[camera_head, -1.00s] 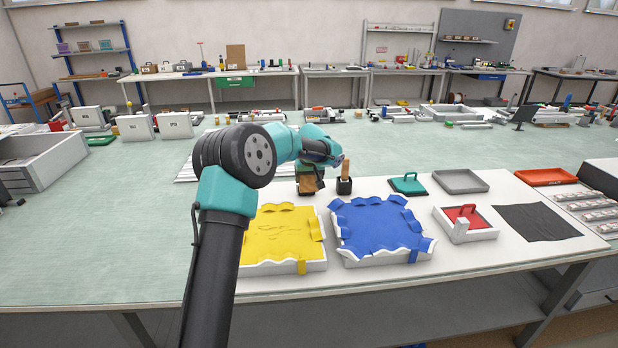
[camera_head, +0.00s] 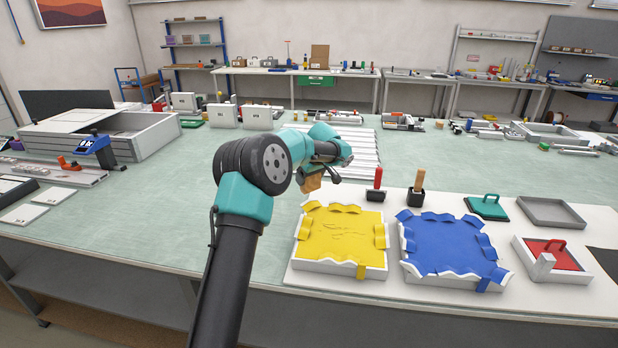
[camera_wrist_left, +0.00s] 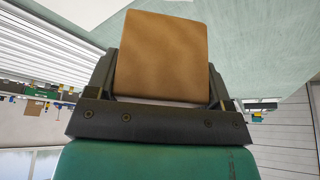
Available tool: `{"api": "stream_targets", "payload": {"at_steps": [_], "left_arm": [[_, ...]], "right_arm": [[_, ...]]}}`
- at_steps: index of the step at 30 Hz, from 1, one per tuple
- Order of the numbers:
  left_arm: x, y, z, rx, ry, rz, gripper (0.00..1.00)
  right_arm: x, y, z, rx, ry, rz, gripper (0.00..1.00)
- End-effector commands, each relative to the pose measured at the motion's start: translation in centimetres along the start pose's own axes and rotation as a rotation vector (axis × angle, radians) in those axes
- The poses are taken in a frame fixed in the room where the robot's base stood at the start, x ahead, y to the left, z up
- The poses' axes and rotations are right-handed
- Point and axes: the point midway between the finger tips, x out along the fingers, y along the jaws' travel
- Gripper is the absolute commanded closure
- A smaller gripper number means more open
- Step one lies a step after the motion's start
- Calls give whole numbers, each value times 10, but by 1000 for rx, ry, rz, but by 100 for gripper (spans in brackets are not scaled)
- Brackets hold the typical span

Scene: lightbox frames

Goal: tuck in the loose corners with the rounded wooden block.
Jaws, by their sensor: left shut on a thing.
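My left gripper (camera_head: 318,171) is shut on the wooden block (camera_head: 311,184), just beyond the far left corner of the yellow tray and above the table. In the left wrist view the tan block (camera_wrist_left: 163,55), with softened corners, sits between the two dark fingers. A yellow sheet (camera_head: 345,232) lies in a white tray (camera_head: 335,267), its wavy edges over the rim and a flap hanging at the front right. A blue sheet (camera_head: 448,245) lies likewise in a second white tray (camera_head: 450,281), with flaps at its corners. My right gripper is out of view.
A red-handled tool (camera_head: 377,178) and a wooden-handled tool (camera_head: 418,181) stand in black holders behind the trays. A green-handled plate (camera_head: 486,206), a grey tray (camera_head: 551,212) and a red-handled plate in a white tray (camera_head: 523,268) lie right.

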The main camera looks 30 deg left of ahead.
Motion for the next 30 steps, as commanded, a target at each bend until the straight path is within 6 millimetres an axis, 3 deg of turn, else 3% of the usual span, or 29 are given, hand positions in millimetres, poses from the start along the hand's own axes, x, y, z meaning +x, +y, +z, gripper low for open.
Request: {"api": "stream_targets", "payload": {"at_steps": [13, 30], "left_arm": [[6, 0, 2, 1, 0, 1, 45], [49, 0, 21, 2, -1, 1, 45]], "right_arm": [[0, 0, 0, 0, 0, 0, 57], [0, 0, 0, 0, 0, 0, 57]]}}
